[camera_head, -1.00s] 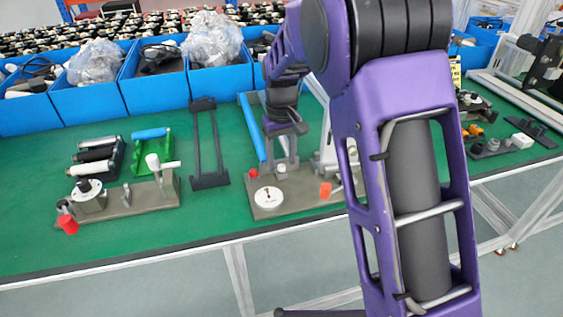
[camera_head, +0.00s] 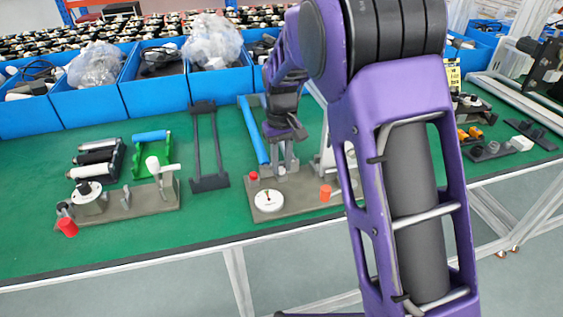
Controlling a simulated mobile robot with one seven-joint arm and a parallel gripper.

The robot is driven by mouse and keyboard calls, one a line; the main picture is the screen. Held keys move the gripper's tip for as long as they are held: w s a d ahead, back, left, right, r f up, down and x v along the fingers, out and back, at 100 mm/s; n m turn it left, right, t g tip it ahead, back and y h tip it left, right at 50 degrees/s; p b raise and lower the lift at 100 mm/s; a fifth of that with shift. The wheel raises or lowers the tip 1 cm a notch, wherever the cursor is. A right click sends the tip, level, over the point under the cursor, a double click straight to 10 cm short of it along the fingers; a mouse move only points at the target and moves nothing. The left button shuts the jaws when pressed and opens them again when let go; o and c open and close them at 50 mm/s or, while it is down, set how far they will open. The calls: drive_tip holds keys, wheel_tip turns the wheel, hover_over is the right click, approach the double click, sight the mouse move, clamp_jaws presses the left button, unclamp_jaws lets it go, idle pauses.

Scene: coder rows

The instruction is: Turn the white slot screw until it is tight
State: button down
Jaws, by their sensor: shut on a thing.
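The white slot screw (camera_head: 282,171) is a small pale knob at the back of a grey-brown board (camera_head: 312,196) on the green table. My gripper (camera_head: 281,165) points down at it from above, with its fingers shut on the screw. The fingers cover part of the screw, and its slot is too small to make out. How deep the screw sits in the board cannot be told.
On the same board are a white dial (camera_head: 268,201), a red knob (camera_head: 254,176) and an orange cylinder (camera_head: 325,193). Another board (camera_head: 150,197) lies to the left. Blue bins (camera_head: 155,91) line the back.

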sight(281, 169)
drive_tip(key=shift+r+m+p, duration=0.2)
drive_tip(key=shift+m+p, duration=0.4)
drive_tip(key=shift+m, duration=0.2)
drive_tip(key=shift+f+m+p, duration=0.15)
drive_tip(key=shift+m+p, duration=0.25)
drive_tip(key=shift+m, duration=0.7)
drive_tip(key=c, duration=0.7)
unclamp_jaws()
wheel_tip(281, 169, up, 17)
drive_tip(key=p, duration=0.2)
drive_tip(key=shift+r+p, duration=0.2)
drive_tip(key=shift+p, duration=0.1)
drive_tip(key=shift+r, duration=0.1)
